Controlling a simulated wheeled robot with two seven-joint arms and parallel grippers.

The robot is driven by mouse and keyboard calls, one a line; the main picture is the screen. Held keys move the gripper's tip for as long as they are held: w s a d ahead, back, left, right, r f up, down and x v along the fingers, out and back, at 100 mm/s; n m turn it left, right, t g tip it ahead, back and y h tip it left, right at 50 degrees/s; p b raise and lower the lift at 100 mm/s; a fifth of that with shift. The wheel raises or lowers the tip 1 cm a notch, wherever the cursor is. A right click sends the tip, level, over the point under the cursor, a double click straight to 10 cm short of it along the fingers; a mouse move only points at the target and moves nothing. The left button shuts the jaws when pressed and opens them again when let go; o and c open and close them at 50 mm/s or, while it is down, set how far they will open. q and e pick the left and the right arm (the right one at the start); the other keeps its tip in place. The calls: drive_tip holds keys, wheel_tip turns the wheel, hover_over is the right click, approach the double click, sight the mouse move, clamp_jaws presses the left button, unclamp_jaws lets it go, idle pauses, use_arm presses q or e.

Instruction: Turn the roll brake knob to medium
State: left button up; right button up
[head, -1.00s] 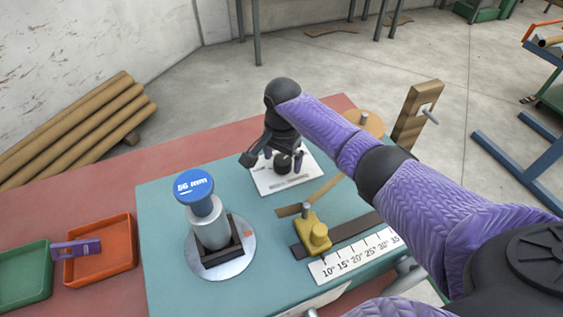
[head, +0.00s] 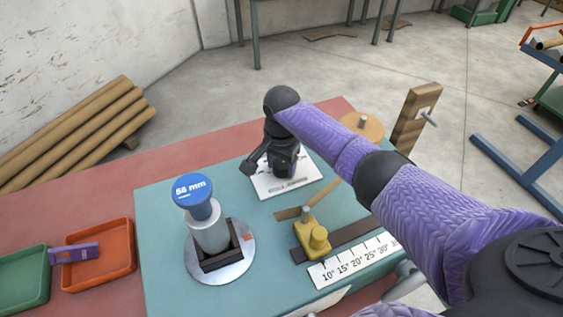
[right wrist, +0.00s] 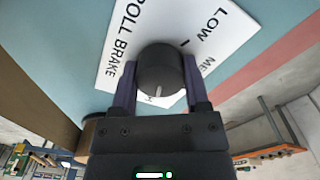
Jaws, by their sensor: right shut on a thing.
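The roll brake knob (right wrist: 160,72) is a round black knob with a light pointer line, on a white label plate (right wrist: 218,22). In the right wrist view the plate reads "ROLL BRAKE", "LOW" and part of "ME"; the rest is covered. The pointer line is toward my gripper, at the lower side of the knob in that view. My right gripper (right wrist: 160,88) is shut on the knob, one finger on each side. In the head view my right gripper (head: 283,172) hides the knob above the plate (head: 278,192). My left gripper is not in view.
A mandrel with a blue "56 mm" cap (head: 193,191) stands left of the plate. A yellow clamp (head: 311,238) and an angle scale (head: 350,262) are in front. Orange (head: 100,272) and green (head: 22,290) trays lie at left; a wooden post (head: 412,118) stands behind.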

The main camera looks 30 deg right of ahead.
drive_tip(key=shift+r+n+p, duration=0.2)
drive_tip(key=shift+n+p, duration=0.7)
drive_tip(key=shift+n, duration=0.1)
drive_tip(key=n+p, duration=0.1)
drive_tip(key=n, duration=0.2)
drive_tip(key=shift+f+n+p, duration=0.1)
drive_tip(key=shift+n+p, duration=0.2)
drive_tip(key=shift+p, duration=0.05)
drive_tip(key=n, duration=0.2)
drive_tip(key=shift+n+p, duration=0.35)
drive_tip(key=shift+n, duration=0.05)
drive_tip(key=n, duration=0.3)
drive_tip(key=shift+n+p, duration=0.35)
drive_tip(key=shift+n, duration=0.85)
